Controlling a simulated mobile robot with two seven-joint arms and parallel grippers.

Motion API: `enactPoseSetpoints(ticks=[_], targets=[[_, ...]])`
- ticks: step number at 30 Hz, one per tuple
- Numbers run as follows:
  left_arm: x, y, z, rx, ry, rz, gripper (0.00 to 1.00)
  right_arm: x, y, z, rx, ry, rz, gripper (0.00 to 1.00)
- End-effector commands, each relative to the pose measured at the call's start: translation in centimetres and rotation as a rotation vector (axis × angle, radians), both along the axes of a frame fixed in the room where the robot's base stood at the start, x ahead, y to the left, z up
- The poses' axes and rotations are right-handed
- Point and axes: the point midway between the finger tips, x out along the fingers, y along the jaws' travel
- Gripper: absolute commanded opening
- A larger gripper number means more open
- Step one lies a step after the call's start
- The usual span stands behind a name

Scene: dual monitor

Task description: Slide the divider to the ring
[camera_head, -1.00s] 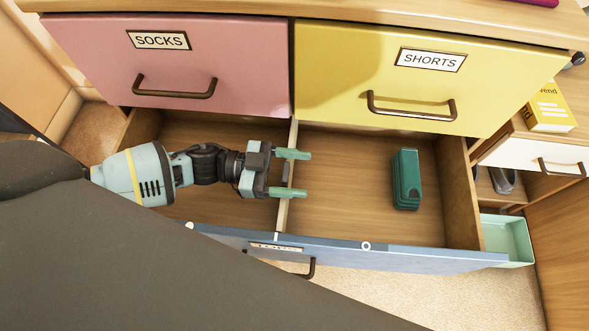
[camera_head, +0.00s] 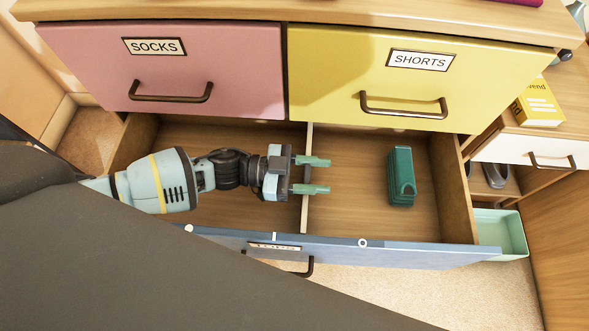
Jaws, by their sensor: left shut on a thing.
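The drawer divider (camera_head: 305,213) is a thin pale wooden strip running front to back across the open drawer. My left gripper (camera_head: 318,175) reaches in from the left and is shut on the divider's middle, its green fingers extending past it to the right. The grip itself is partly hidden. A white ring (camera_head: 362,243) marks the blue-grey drawer front's rim, to the right of the divider. My right gripper is not in view.
A green box-like object (camera_head: 401,178) lies in the right compartment, with clear drawer floor between it and the divider. Shut SOCKS (camera_head: 190,70) and SHORTS (camera_head: 410,85) drawers are above. A pale green bin (camera_head: 508,232) stands outside at right.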

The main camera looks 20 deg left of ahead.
Motion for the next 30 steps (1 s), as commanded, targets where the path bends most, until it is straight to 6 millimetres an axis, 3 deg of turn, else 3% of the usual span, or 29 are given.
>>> enactPoseSetpoints(ticks=[1, 6, 12, 18, 29, 30], targets=[[0.4, -1.6, 0.3, -0.004, -0.001, -0.002, 0.04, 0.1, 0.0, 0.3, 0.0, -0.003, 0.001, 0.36], [1.5, -5.6, 0.1, -0.002, 0.0, -0.003, 0.04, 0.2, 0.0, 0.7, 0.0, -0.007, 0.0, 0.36], [2.5, -9.0, 0.0, -0.001, 0.001, -0.002, 0.04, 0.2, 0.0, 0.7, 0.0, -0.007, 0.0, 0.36], [3.0, -10.5, -0.1, 0.001, 0.001, -0.001, 0.04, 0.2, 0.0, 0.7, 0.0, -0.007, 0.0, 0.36], [3.0, -10.9, -0.1, 0.0, 0.001, -0.002, 0.04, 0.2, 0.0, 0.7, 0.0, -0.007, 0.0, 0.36], [3.0, -10.9, -0.1, 0.0, 0.001, -0.002, 0.48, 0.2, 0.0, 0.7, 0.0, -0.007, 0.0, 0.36]])
